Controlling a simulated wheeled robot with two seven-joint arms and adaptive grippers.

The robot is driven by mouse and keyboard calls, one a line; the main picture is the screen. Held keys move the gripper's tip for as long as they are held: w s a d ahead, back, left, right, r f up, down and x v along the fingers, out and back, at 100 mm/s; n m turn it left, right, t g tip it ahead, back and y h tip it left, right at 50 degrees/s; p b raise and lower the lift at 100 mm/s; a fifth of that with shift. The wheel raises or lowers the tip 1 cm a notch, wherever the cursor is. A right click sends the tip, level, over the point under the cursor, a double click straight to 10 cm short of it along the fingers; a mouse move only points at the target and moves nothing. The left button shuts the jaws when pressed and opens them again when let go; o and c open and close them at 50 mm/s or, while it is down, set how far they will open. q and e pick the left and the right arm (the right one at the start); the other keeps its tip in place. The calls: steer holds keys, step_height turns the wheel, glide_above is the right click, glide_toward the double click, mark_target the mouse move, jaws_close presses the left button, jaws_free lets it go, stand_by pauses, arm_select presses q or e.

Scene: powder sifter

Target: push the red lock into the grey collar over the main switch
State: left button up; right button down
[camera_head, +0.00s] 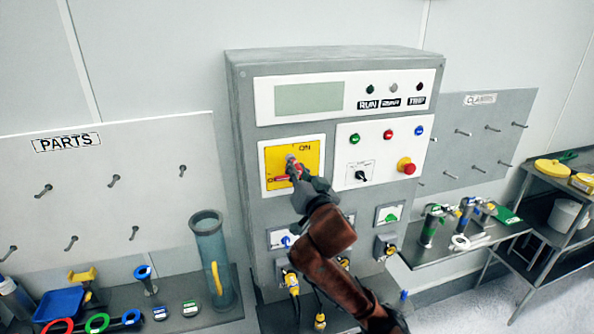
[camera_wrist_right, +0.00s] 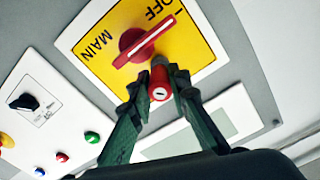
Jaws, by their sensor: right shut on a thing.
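The main switch is a yellow plate (camera_head: 310,154) with a red handle on the cabinet front; the plate also shows in the wrist view (camera_wrist_right: 95,62). In the wrist view the red handle (camera_wrist_right: 135,50) has one end towards the word OFF. My right gripper (camera_head: 297,172) is in front of the switch and shut on the red lock (camera_wrist_right: 160,86), a short cylinder with its keyhole face towards the wrist camera. The lock's far end is close to the handle. The grey collar is mostly hidden behind the lock, so I cannot tell whether the lock is inside it. My left gripper is not in view.
The switch stands on a grey cabinet (camera_head: 245,120) with a blank display (camera_head: 309,98). A red emergency button (camera_head: 406,166) and other buttons are to the right. A parts shelf (camera_head: 185,318) lies at the left, and a shelf with clamps (camera_head: 470,241) at the right.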

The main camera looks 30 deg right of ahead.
steer(key=shift+x, duration=0.8)
steer(key=c, duration=1.7)
jaws_free()
steer(key=shift+c, duration=0.2)
steer(key=v, duration=0.7)
steer(key=shift+s, duration=0.3)
